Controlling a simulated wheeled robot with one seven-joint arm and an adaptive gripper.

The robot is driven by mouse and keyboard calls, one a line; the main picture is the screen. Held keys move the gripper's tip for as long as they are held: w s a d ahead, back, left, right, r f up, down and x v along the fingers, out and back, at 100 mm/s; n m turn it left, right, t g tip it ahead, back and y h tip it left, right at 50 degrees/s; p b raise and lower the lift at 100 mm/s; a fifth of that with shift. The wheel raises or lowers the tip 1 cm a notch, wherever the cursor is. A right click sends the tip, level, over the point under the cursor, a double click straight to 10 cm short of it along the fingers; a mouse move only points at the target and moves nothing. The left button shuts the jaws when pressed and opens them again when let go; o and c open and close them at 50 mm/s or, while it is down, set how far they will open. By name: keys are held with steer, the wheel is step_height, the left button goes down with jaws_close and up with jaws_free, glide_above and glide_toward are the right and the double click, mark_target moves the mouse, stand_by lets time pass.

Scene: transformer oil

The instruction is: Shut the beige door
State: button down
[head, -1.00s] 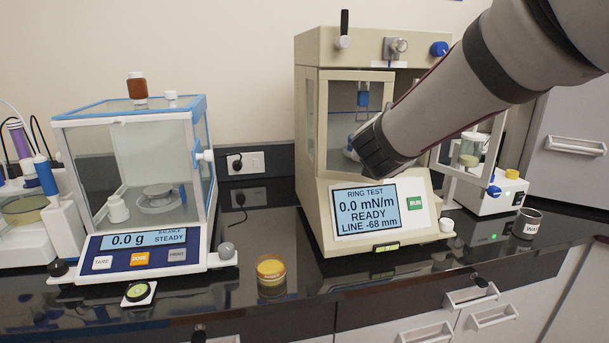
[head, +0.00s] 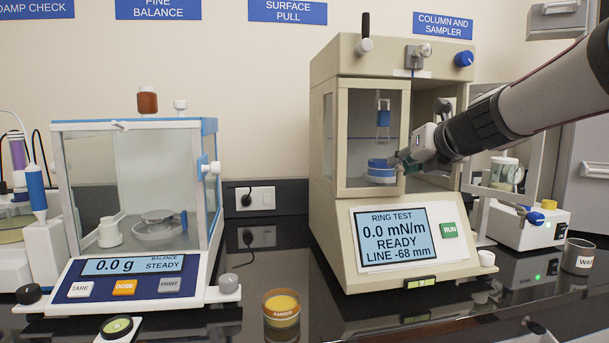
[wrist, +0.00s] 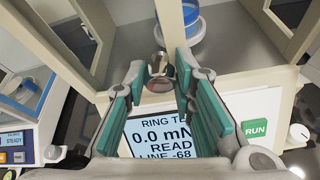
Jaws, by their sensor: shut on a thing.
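The beige door (head: 341,135) is a framed glass panel on the front of the beige ring-test instrument (head: 395,62). It covers the left part of the chamber front. A dark gap (head: 440,178) shows at its right, so it stands partly open. My gripper (head: 402,160) is at the door's lower right edge, reaching in from the right. In the wrist view my gripper (wrist: 159,70) has its teal-padded fingers around a small round metal knob (wrist: 158,62), shut on it. A blue-rimmed dish (head: 381,172) shows inside, behind the glass. My gripper hides part of the door's edge.
A balance (head: 135,200) with a glass case stands left. An amber cup (head: 281,308) sits on the dark counter in front. A white device (head: 525,222) and a grey waste cup (head: 578,256) stand right of the instrument. The counter between balance and instrument is mostly clear.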

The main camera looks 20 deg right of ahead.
steer(key=shift+w+d+f+b, duration=0.1)
steer(key=shift+w+d+b, duration=0.1)
steer(key=shift+w+b, duration=0.2)
steer(key=shift+s, duration=0.1)
steer(key=c, duration=1.3)
jaws_free()
steer(key=shift+c, duration=0.2)
steer(key=d+v, duration=0.1)
steer(key=v, duration=1.1)
steer(key=shift+a, duration=0.3)
